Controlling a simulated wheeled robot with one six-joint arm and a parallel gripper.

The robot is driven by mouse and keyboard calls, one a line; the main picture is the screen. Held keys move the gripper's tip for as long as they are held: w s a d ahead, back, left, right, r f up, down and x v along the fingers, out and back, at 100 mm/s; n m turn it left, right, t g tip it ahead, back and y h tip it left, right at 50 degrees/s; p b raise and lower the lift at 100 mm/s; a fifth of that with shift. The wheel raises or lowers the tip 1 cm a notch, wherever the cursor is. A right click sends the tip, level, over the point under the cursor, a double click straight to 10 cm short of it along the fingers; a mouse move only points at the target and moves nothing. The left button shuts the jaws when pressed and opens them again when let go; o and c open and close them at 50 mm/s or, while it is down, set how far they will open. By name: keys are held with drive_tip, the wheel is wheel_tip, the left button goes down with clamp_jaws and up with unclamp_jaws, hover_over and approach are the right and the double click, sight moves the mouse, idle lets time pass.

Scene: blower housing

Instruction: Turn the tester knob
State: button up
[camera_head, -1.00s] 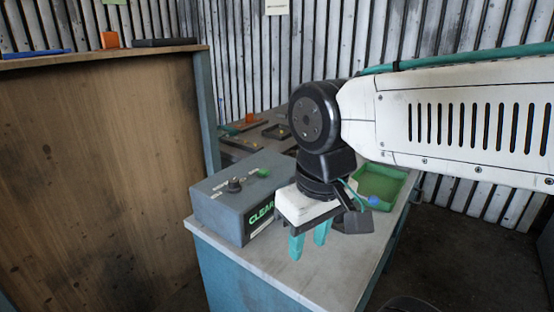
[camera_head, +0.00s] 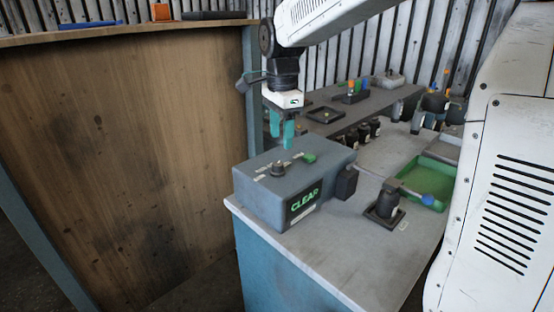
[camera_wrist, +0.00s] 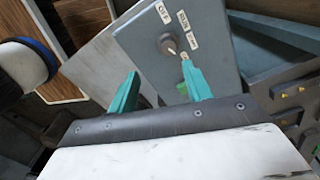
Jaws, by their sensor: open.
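The tester (camera_head: 250,188) is a grey box at the near left corner of the bench, with a lit green CLEAR display (camera_head: 305,199) on its front. Its dark round knob (camera_head: 277,169) stands on the top face; the wrist view shows the knob (camera_wrist: 170,44) with a pale pointer mark and small white labels around it, one reading OFF. My gripper (camera_head: 281,130) points down above the tester, its teal fingers apart and empty. In the wrist view the knob lies beyond the fingertips (camera_wrist: 158,70), nearer the right finger. The gripper does not touch it.
A green piece (camera_head: 309,158) sits on the tester's top beside the knob. A black fixture (camera_head: 385,205) and a green tray (camera_head: 428,178) stand to the right on the bench. A tall wooden panel (camera_head: 130,150) rises at left.

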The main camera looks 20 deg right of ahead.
sight(278, 163)
drive_tip(key=shift+w+a+f+m, duration=0.1)
drive_tip(key=shift+w+f+m, duration=0.1)
drive_tip(key=shift+w, duration=0.15)
drive_tip(key=shift+w+f+m, duration=0.1)
drive_tip(key=shift+w+m, duration=0.1)
drive_tip(key=shift+w, duration=0.1)
drive_tip(key=shift+w+f, duration=0.2)
wheel_tip(278, 163, down, 7)
drive_tip(key=shift+f, duration=0.2)
drive_tip(key=c, duration=1)
